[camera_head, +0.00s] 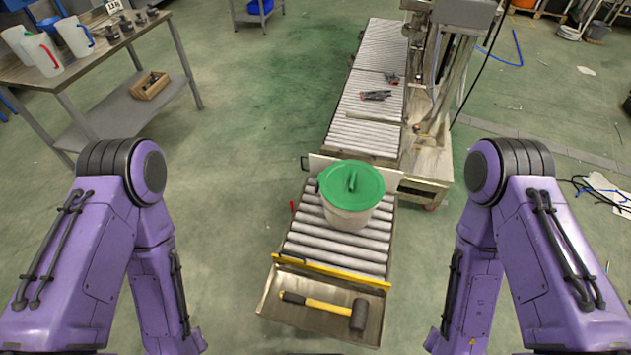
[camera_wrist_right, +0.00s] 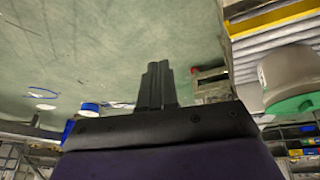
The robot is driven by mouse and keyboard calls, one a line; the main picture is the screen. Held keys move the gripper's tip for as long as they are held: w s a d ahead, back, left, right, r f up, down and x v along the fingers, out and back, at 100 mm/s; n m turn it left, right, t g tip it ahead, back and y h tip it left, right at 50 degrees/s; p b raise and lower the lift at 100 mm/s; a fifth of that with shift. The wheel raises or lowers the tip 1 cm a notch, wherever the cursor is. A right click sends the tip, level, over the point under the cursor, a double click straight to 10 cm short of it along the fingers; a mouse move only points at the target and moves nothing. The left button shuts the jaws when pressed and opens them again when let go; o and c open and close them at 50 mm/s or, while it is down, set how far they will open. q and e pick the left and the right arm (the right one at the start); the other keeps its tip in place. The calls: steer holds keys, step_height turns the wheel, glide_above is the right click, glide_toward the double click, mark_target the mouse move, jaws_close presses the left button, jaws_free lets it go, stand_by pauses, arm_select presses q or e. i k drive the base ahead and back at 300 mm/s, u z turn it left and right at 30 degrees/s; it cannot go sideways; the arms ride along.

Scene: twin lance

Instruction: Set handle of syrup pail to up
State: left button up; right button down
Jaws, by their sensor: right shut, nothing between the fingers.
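The syrup pail (camera_head: 347,217) is a whitish bucket standing upright on the near end of the roller conveyor. Its green lid (camera_head: 368,180) is on, with a short raised green grip (camera_head: 351,182) at the middle. I cannot make out a separate pail handle or its position. In the right wrist view the pail (camera_wrist_right: 287,70) appears upside down at the right edge, lid (camera_wrist_right: 297,103) downward. My right gripper (camera_wrist_right: 156,68) is shut and empty, apart from the pail. My left gripper is outside the views; only my arm links show in the head view.
A machine stand (camera_head: 430,150) rises behind right. A workbench (camera_head: 100,65) with jugs stands at left. Open floor lies on both sides.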

mark_target(317, 188)
steer(key=k, duration=0.5)
steer(key=u, duration=1.35)
steer(key=i, duration=4.3)
steer(key=z, duration=4.35)
steer(key=i, duration=0.45)
steer(key=u, duration=0.1)
